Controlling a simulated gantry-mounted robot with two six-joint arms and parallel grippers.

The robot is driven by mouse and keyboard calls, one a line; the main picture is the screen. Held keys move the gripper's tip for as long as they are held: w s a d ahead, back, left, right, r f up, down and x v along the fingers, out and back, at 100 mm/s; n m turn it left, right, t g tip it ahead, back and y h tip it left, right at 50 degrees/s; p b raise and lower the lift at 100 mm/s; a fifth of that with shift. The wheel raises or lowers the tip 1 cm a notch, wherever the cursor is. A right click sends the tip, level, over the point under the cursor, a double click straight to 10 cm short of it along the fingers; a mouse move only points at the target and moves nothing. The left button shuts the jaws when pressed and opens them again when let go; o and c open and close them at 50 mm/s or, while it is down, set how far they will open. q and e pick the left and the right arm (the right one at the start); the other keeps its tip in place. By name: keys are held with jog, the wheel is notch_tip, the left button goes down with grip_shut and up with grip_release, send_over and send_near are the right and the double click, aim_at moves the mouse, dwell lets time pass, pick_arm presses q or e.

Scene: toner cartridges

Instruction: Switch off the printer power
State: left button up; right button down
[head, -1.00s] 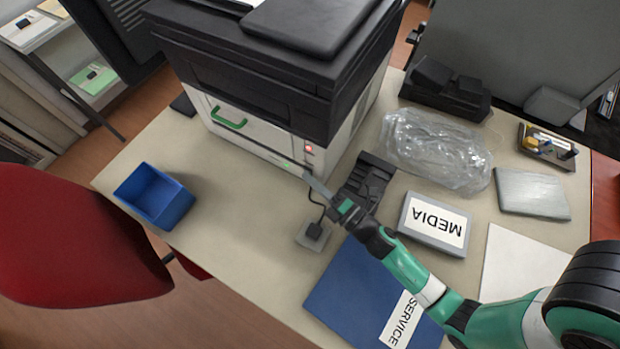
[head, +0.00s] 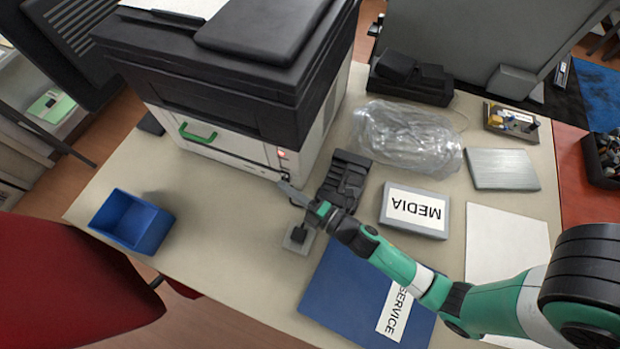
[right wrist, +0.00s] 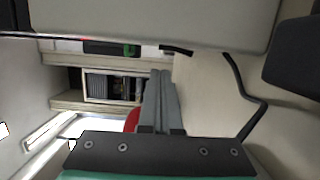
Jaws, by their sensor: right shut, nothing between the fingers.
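The printer (head: 250,135) is a large black and white machine at the back of the desk. A small reddish lit spot (head: 281,154), perhaps the power switch, shows low near its front right corner. My right gripper (head: 281,184) is shut and empty, just in front of and below that spot. I cannot tell whether its tips touch the printer. In the right wrist view my right gripper (right wrist: 160,75) has its two grey fingers together, pointing up toward a pale surface. The switch cannot be made out in that view. My left gripper is not in view.
A dark cable (right wrist: 243,95) runs beside my right fingers. A small socket plate with a black plug (head: 298,236) lies below my gripper. A black tray (head: 345,180), MEDIA box (head: 413,212) and blue SERVICE folder (head: 345,290) are nearby. A blue bin (head: 130,222) stands left.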

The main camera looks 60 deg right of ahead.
jog(key=shift+s+a+f+b, duration=0.2)
jog(key=shift+a+b, duration=0.1)
jog(key=shift+a, duration=0.25)
jog(key=shift+s+a+f+b, duration=0.2)
jog(key=shift+a+b, duration=0.1)
jog(key=shift+a, duration=0.25)
jog(key=shift+s+a+r, duration=0.1)
jog(key=shift+s+r, duration=0.05)
jog(key=shift+s, duration=0.45)
jog(key=shift+s+a+r, duration=0.1)
jog(key=shift+s+r, duration=0.05)
jog(key=shift+s, duration=0.4)
jog(key=s, duration=0.2)
jog(key=s+b, duration=0.1)
jog(key=s, duration=0.3)
jog(key=shift+s+d+r, duration=0.1)
jog(key=shift+s+d, duration=0.15)
jog(key=shift+s, duration=0.05)
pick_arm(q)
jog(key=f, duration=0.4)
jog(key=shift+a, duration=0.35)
pick_arm(e)
jog(key=shift+s+r, duration=0.2)
jog(key=shift+s, duration=0.15)
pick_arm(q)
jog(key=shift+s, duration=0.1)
